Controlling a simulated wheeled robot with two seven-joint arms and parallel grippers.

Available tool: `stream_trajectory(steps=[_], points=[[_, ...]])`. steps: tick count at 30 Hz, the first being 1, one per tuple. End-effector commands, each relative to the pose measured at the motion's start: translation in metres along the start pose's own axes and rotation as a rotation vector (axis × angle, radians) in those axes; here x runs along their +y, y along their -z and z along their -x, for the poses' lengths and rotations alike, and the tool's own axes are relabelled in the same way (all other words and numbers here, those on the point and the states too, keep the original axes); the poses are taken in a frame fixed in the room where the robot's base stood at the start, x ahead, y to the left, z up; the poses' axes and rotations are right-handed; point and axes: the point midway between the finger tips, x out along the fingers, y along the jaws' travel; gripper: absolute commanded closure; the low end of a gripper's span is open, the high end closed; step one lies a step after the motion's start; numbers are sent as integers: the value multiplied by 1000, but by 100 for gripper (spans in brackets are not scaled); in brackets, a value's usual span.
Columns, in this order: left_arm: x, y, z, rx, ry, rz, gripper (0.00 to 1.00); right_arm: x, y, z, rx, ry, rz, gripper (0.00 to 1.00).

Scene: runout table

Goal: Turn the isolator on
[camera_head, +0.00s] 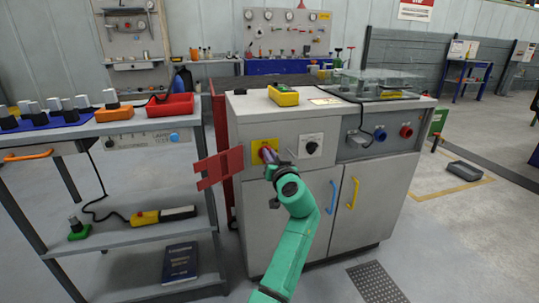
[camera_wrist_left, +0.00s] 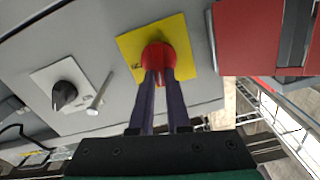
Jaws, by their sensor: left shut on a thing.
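The isolator is a red rotary knob on a yellow plate (camera_head: 257,146), on the front of the grey cabinet (camera_head: 290,132). In the left wrist view the red knob (camera_wrist_left: 158,57) sits in the middle of its yellow plate (camera_wrist_left: 128,43). My left gripper (camera_head: 272,158) reaches the knob from the front, and in the left wrist view its two dark fingers (camera_wrist_left: 158,82) are shut on the knob's sides. The fingers hide part of the knob, so its setting is hard to read. My right gripper is not in view.
A black selector knob (camera_head: 311,147) is right of the isolator. A red panel (camera_head: 219,168) sticks out to its left. A yellow box (camera_head: 283,95) lies on the cabinet top. Blue and red sockets (camera_head: 393,132) are at the right. A shelf trolley (camera_head: 110,240) stands left.

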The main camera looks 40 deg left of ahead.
Motion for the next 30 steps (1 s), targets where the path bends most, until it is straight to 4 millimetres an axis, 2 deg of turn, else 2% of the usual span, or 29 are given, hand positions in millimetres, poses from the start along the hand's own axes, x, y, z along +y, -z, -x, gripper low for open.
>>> stream_trajectory(steps=[3,6,21,30], points=[[1,0,0,-1,0,-102,100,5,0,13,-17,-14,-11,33],[2,0,0,-1,0,-199,100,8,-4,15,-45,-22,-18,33],[8,-1,0,-1,0,-675,100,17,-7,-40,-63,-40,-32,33],[10,-3,-1,-2,1,-958,100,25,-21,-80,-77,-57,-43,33]])
